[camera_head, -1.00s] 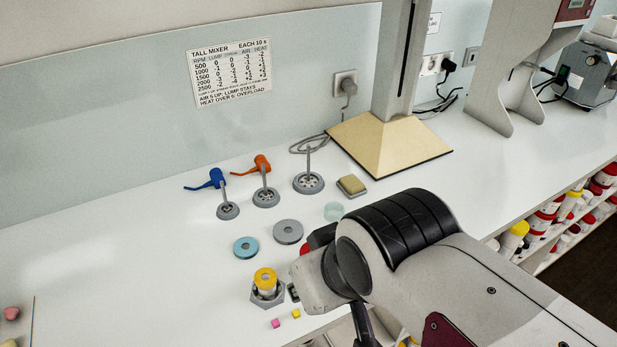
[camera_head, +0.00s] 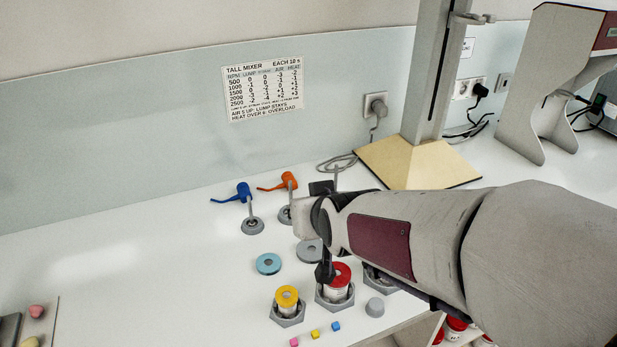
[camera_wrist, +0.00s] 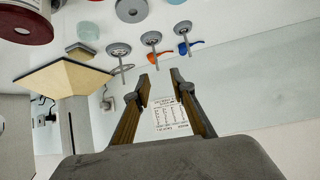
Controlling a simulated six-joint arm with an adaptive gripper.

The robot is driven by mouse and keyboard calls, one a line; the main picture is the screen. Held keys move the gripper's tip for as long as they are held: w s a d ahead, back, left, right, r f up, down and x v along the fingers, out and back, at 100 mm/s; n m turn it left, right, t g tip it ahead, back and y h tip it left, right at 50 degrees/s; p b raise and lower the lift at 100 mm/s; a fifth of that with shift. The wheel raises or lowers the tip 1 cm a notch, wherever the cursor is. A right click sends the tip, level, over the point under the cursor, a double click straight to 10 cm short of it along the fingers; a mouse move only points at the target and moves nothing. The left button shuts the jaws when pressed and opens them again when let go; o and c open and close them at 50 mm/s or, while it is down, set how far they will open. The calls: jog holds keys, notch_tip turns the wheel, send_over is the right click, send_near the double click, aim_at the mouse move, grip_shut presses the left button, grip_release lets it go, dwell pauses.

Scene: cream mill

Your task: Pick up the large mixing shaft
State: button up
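The large mixing shaft (camera_wrist: 118,50) has a grey slotted disc and a thin upright rod. It is the leftmost of three shafts in the wrist view, where the scene appears upside down. In the head view my arm hides its disc; only part of a rod (camera_head: 336,174) shows above the arm. The medium shaft (camera_head: 286,215) and small shaft (camera_head: 252,226) stand to its left there. My gripper (camera_wrist: 160,80) is open with nothing between its fingers. In the wrist view its fingertips appear to the right of the large shaft's rod, apart from it.
A mixer stand with a beige base (camera_head: 405,165) stands behind on the right. Blue (camera_head: 232,193) and orange (camera_head: 278,182) parts are by the smaller shafts. A red-lidded jar (camera_head: 340,275) and yellow-lidded jar (camera_head: 287,299) are in front.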

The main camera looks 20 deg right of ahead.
jog(key=w+d+f+m+t+h, duration=0.1)
jog(key=w+d+f+t, duration=0.1)
jog(key=w+d, duration=0.45)
jog(key=m+t+h, duration=0.2)
jog(key=t+h, duration=0.2)
jog(key=h, duration=0.1)
send_near(337, 168)
jog(key=shift+x, duration=1.35)
jog(key=shift+d, duration=0.15)
jog(key=shift+x, duration=1.3)
jog(key=shift+x, duration=2.55)
grip_shut()
